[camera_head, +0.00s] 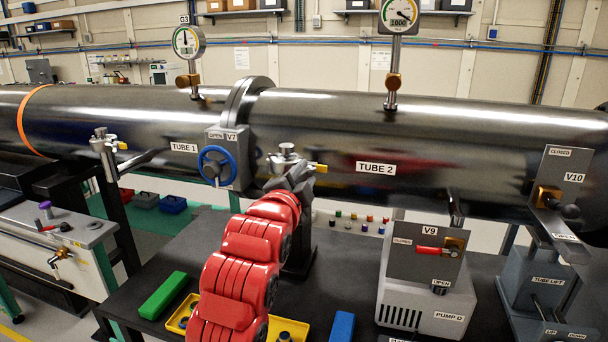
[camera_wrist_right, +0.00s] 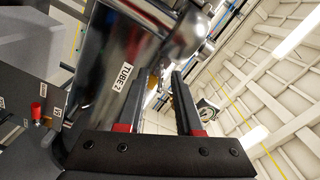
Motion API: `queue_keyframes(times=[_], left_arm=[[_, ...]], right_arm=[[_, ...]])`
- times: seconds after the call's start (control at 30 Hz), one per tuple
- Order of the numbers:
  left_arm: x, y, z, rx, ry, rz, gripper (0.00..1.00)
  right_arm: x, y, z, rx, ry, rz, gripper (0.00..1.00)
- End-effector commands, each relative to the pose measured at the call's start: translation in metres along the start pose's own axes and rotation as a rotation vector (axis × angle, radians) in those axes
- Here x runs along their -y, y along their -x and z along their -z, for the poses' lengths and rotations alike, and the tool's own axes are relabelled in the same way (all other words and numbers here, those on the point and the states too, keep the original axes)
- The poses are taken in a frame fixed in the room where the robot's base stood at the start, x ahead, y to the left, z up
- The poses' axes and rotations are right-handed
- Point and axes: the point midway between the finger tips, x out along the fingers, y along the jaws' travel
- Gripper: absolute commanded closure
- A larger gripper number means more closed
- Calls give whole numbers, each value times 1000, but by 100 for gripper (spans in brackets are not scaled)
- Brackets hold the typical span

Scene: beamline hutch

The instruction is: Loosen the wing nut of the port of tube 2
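Tube 2 (camera_head: 450,150) is the long dark metal tube on the right, with its label facing me. Its port (camera_head: 286,158) is a small metal fitting beside the flange, with a yellow wing nut (camera_head: 320,168) on its right. My right gripper (camera_head: 292,176) is at this port, and its red arm hides part of it from below. In the right wrist view the two fingers (camera_wrist_right: 162,82) stand apart, with a yellowish part between or behind their tips; contact cannot be told. The tube 2 label also shows there. My left gripper is not in view.
Tube 1 (camera_head: 80,120) has a similar port (camera_head: 104,145). Blue handwheel V7 (camera_head: 216,166) is close left of my gripper. Pump D (camera_head: 425,295) with V9 and bracket V10 (camera_head: 556,180) stand right. A green block (camera_head: 163,295) and blue block (camera_head: 342,327) lie on the dark bench.

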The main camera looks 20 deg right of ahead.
Motion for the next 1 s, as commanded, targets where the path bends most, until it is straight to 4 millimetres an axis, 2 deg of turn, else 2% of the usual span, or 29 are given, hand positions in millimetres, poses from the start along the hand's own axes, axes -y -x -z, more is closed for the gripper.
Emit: queue_keyframes(times=[0.17,0.3,0.37,1.0], left_arm=[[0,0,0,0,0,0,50],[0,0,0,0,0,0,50],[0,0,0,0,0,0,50],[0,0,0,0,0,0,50]], right_arm=[[0,0,0,0,-1,0,67],[0,0,0,0,0,0,92],[0,0,0,0,0,0,100],[0,0,0,0,0,-1,100]])
